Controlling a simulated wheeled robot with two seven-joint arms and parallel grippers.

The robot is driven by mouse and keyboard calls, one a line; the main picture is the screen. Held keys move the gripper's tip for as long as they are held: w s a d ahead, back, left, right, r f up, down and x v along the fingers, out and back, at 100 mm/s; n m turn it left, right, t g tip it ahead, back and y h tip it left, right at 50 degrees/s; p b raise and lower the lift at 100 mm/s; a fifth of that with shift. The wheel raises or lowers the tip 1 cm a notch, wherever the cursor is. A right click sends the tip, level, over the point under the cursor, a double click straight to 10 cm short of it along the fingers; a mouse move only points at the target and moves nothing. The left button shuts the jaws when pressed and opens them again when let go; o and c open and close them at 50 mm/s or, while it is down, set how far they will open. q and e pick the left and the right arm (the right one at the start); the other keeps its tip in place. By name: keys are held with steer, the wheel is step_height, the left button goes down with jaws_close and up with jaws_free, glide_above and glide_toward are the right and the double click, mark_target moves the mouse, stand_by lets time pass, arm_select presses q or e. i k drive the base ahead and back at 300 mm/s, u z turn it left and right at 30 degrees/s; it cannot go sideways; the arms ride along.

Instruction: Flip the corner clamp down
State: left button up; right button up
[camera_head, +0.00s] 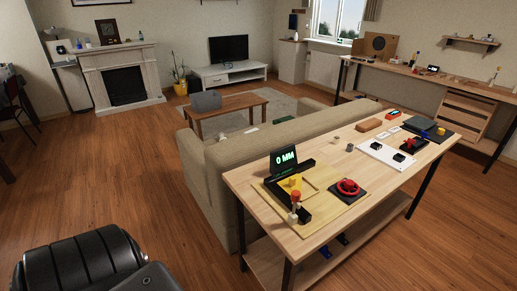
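A small clamp-like piece with an upright lever and red-orange tip (295,197) stands at the near corner of a black angled frame (272,195). I take it for the corner clamp; its lever points up. The frame lies on a light wooden board (330,207) on the long workbench (244,187). A yellow block (295,181) sits inside the frame. A small display reading "0 MM" (284,159) stands behind it. Neither gripper's fingers show. A black ribbed part of my own body is at the bottom left, well away from the bench.
A red handwheel on a black base (347,187) is right of the frame. Farther along the bench are a white panel with black parts (390,154), a brown block (368,125) and other devices. The sofa (225,160) stands against the bench's far side. Floor left of the bench is clear.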

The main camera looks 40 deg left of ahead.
mark_target(296, 195)
steer(key=u, duration=1.15)
